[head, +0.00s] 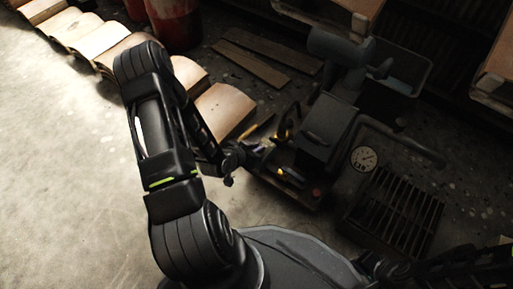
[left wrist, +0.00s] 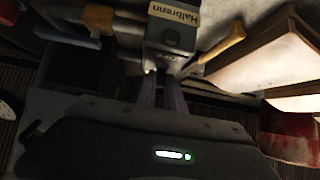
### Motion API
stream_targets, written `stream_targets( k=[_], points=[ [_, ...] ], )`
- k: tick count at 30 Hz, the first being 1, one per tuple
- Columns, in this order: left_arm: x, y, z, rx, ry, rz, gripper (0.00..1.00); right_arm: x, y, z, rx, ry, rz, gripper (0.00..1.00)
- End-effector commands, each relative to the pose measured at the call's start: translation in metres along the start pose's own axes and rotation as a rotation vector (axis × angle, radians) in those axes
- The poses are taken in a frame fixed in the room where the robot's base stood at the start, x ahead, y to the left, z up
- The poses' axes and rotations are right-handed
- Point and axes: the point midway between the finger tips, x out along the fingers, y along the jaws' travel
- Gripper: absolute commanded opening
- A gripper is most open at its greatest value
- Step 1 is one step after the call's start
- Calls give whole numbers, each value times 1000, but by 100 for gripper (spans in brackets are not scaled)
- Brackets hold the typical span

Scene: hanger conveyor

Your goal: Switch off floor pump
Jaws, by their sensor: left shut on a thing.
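The floor pump (head: 322,128) is a dark machine with a box-shaped housing, pipes and a round white gauge (head: 363,158), right of centre in the head view. My left gripper (head: 264,150) is at the pump's left side, beside small yellow parts. In the left wrist view, a grey switch box (left wrist: 172,38) with a "Halbrenn" label lies straight ahead of the fingers (left wrist: 161,92). They are shut on a small part at the box's lower edge, the switch (left wrist: 161,70), mostly hidden between them. My right gripper (head: 380,268) is dark and unclear at the bottom edge.
A yellow-orange handle (left wrist: 225,45) and a blue handle (left wrist: 70,30) flank the switch box. A floor grate (head: 395,208) lies in front of the pump. The left floor is clear.

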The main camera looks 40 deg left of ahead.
Motion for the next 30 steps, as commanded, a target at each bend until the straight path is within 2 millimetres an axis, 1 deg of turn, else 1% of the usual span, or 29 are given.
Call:
stream_targets(
  k=[2,3,9,11,18,22,26,30],
  points=[
    [0,0,1,0,-3,1,0,0,0,0,0,0,0,0],
    [0,0,1,0,-3,1,14,0,0,0,0,0,0,0],
    [0,0,1,0,-3,0,31,0,0,0,0,0,0,0],
    [0,0,1,0,-3,0,35,0,0,0,0,0,0,0],
    [0,0,0,0,-2,0,35,0,0,0,0,0,0,0],
    [-7,-1,0,0,-3,-1,35,-4,-2,0,0,-1,0,0],
    [-24,-1,-2,0,-4,-1,35,-12,-5,1,-1,-2,2,0],
    [-48,-1,-2,-1,-4,-2,35,-22,-8,2,-2,-2,4,0]
  ],
)
